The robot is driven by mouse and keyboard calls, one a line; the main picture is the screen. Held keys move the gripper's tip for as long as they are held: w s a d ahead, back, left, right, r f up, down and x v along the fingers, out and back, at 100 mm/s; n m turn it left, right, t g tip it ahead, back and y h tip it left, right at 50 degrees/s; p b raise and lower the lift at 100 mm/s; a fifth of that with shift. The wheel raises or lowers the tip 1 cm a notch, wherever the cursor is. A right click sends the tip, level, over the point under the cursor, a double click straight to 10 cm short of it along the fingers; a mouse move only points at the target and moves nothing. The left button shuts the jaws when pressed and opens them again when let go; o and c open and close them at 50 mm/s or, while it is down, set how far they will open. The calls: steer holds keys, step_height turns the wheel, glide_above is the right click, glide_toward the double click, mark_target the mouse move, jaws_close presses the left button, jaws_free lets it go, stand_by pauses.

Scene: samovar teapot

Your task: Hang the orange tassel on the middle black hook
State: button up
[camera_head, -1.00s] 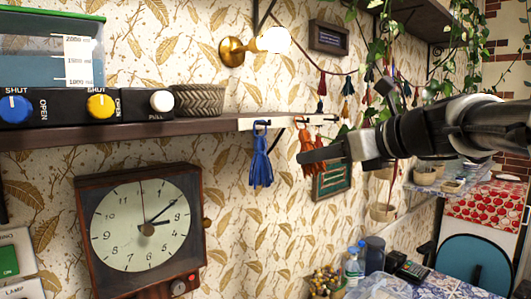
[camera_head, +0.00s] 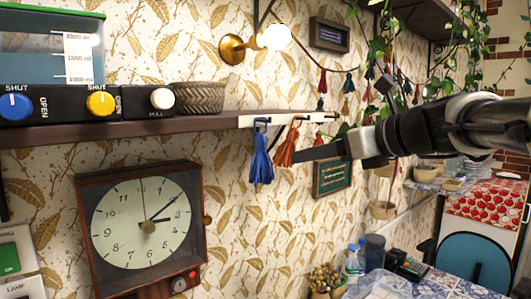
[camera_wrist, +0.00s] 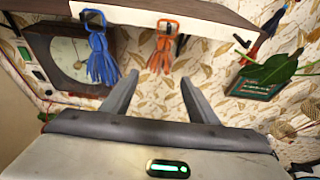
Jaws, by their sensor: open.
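The orange tassel (camera_head: 287,146) is at the middle of the white strip (camera_head: 312,117) on the shelf edge, its loop up at the strip and its strands slanting down to the left. In the wrist view the orange tassel (camera_wrist: 160,54) shows its loop by the middle black hook (camera_wrist: 181,42); I cannot tell whether the loop is over the hook. My gripper (camera_head: 303,153) is just below and right of the tassel. In the wrist view my gripper (camera_wrist: 158,90) is open, with nothing between its fingers and the tassel beyond them.
A blue tassel (camera_head: 261,160) hangs on the left hook, close beside the orange one. The dark shelf (camera_head: 200,128) carries a woven basket (camera_head: 199,98) and a control box. A clock (camera_head: 143,225) stands below. A small green board (camera_head: 332,177) is on the wall behind.

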steer(key=v, duration=1.7)
steer(key=s+a+f+n+g+h, duration=0.2)
steer(key=s+a+f+n, duration=0.1)
steer(key=f+n, duration=0.6)
steer(key=s+a+f+n+g+h, duration=0.2)
steer(key=s+a+f+n+h, duration=0.1)
steer(key=f+n, duration=0.7)
steer(key=s+a+f+n+g+h, duration=0.2)
steer(key=s+a+f+n+h, duration=0.1)
steer(key=f+n, duration=0.6)
steer(key=shift+s+a+f+n, duration=0.45)
steer(key=shift+s+f, duration=0.7)
steer(key=shift+f, duration=0.5)
